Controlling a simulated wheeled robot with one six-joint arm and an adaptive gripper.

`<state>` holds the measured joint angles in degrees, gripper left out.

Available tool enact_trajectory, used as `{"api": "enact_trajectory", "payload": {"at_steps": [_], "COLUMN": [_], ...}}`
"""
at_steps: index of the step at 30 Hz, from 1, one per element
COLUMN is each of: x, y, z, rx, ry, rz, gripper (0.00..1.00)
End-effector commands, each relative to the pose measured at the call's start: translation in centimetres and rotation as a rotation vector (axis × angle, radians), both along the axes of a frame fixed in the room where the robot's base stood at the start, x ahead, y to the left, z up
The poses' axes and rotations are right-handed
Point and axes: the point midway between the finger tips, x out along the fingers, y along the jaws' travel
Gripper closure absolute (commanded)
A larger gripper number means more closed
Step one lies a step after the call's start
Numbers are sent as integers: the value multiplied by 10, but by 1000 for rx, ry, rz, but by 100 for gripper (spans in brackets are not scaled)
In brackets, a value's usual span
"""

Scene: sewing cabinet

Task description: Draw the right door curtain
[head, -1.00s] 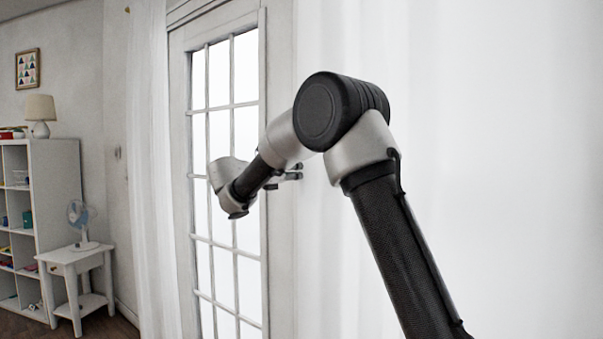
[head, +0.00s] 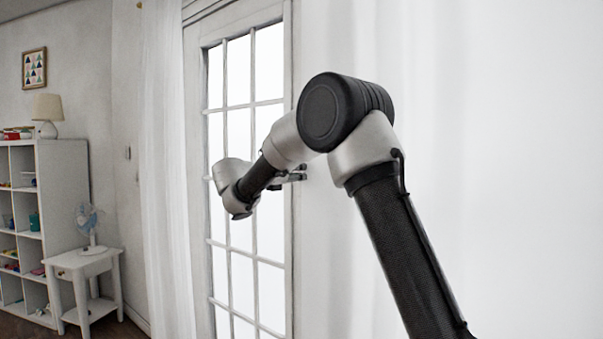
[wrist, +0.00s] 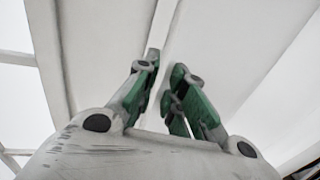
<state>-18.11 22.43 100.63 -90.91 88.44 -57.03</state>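The right door curtain (head: 450,100) is a white sheer cloth filling the right half of the head view, behind my arm. Its left edge hangs beside the right side of the glazed door (head: 240,150). My gripper (head: 302,174) is at that edge, at about the middle of the door's visible height. In the wrist view my gripper (wrist: 162,72) has green-padded fingers a small gap apart. A narrow fold of the curtain (wrist: 163,25) runs up from between them, and the fingers look closed on it. The exact contact is hard to see.
Another white curtain (head: 165,160) hangs left of the door. Further left stand a small white table (head: 85,262) with a fan (head: 88,222), and a white shelf unit (head: 62,195) with a lamp (head: 47,110). The door's glass is clear of objects.

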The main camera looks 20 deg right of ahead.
Motion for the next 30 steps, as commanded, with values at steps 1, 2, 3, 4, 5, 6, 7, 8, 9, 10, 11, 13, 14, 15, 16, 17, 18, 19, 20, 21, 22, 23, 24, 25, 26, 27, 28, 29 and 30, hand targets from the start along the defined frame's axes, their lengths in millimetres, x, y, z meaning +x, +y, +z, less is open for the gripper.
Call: {"api": "enact_trajectory", "payload": {"at_steps": [1,2,3,4,5,6,7,8,9,10,11,13,14,15,16,17,18,19,20,21,22,23,24,25,26,27,28,29,30], "x": [3,3,3,3,3,3,3,2,2,2,2,2,2,1,0,-1,-2,-4,-6,-9,-11,-13,-17,-19,-21,-24,-26,-28,-31], "y": [4,4,4,4,4,3,3,3,3,3,2,2,3,5,7,10,15,20,25,33,40,47,56,63,69,77,83,88,94], "z": [2,2,2,2,2,2,2,2,2,2,2,1,1,1,1,1,1,1,1,1,1,1,1,1,1,1,1,1,1], "rx": [-1,-1,-1,-1,-1,-2,-2,-2,-1,-1,-1,-1,-1,-1,-1,-1,-1,-1,-1,-2,-1,-1,-2,-1,-1,-1,-1,-2,-1], "ry": [-5,-5,-5,-5,-5,-4,-4,-4,-4,-4,-4,-3,-4,-3,-3,-3,-3,-3,-3,-3,-4,-3,-3,-3,-3,-3,-3,-4,-4], "rz": [14,15,15,15,14,13,12,11,10,10,10,9,9,9,9,9,10,11,12,12,13,13,13,14,13,14,13,13,13], "gripper": [87,82,74,69,67,67,67,67,67,67,67,67,67,67,67,67,67,67,67,67,67,67,67,67,67,67,67,67,67]}}
